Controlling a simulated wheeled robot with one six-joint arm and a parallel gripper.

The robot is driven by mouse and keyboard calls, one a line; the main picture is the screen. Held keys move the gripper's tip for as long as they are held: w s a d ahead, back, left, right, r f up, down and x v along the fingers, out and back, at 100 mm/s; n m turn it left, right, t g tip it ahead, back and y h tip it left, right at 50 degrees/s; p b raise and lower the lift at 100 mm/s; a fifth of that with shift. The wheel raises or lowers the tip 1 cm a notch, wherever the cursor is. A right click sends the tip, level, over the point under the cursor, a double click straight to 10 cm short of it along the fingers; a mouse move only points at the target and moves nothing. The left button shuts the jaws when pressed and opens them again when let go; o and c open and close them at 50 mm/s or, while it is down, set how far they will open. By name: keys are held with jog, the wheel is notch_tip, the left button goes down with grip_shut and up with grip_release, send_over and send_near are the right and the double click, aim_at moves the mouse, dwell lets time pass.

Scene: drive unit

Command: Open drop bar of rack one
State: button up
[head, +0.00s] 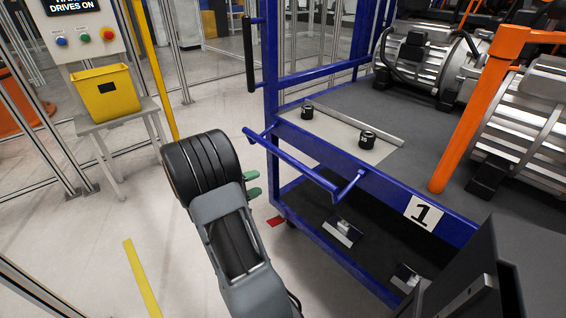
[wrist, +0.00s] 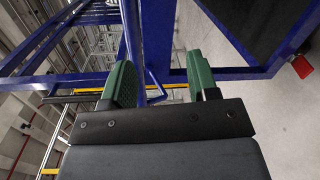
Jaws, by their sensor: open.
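Rack one is a blue-framed cart (head: 285,206) with a white "1" plate (head: 423,212) on its front edge. A thin blue bar (head: 290,160), which looks like the drop bar, sticks out from the front of the rack at upper-deck height. My gripper (head: 253,184) is open, just left of the rack and below the bar's left part; my own wrist hides much of it. In the wrist view, the two green fingers of my gripper (wrist: 161,78) are apart. A thin blue rod (wrist: 154,83) shows in the gap beyond them, and I cannot tell whether it lies between the fingers.
Silver drive units (head: 420,62) stand on the grey upper deck, with two small black cylinders (head: 367,139) near its front. An orange post (head: 478,115) rises at right. A control stand with a yellow bin (head: 106,93) is at left.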

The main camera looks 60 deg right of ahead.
aim_at(280, 157)
jog(key=shift+m+t+h, duration=0.3)
jog(key=shift+m+h, duration=0.5)
jog(key=shift+h, duration=0.1)
jog(key=r+x, duration=0.1)
jog(key=x, duration=0.3)
jog(key=w+r+x, duration=0.1)
jog(key=x, duration=0.4)
jog(key=r+x, duration=0.1)
jog(key=x, duration=0.4)
jog(key=shift+w+d, duration=0.15)
jog(key=shift+w, duration=0.05)
jog(key=shift+c, duration=0.3)
grip_shut()
